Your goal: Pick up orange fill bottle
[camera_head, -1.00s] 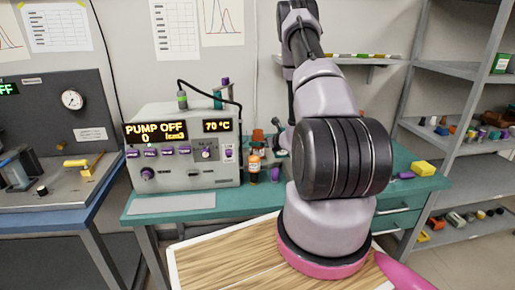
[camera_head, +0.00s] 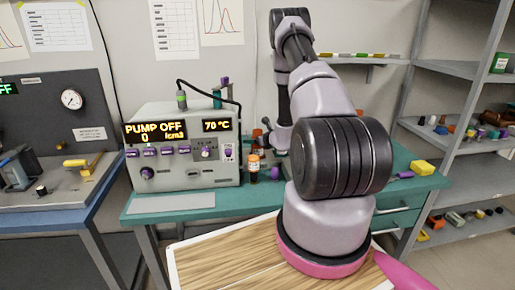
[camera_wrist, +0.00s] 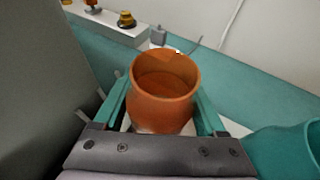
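The orange fill bottle (camera_wrist: 162,105) is a round, open-mouthed orange vessel in the middle of the wrist view. It stands upright between the two teal fingers of my gripper (camera_wrist: 162,98), one on each side. A little light surface shows between the lower bottle and the fingers, so the gripper looks open around it; contact at the tips is hard to judge. In the head view the orange bottle (camera_head: 257,133) is a small patch behind other items, partly hidden, on the teal bench. My gripper is mostly hidden there by my arm.
A purple item (camera_head: 273,173) stands close by. The pump machine (camera_head: 185,150) is left of them. A teal vessel (camera_wrist: 292,150) is close to my gripper's right. A yellow block (camera_head: 422,167) lies at the bench's right.

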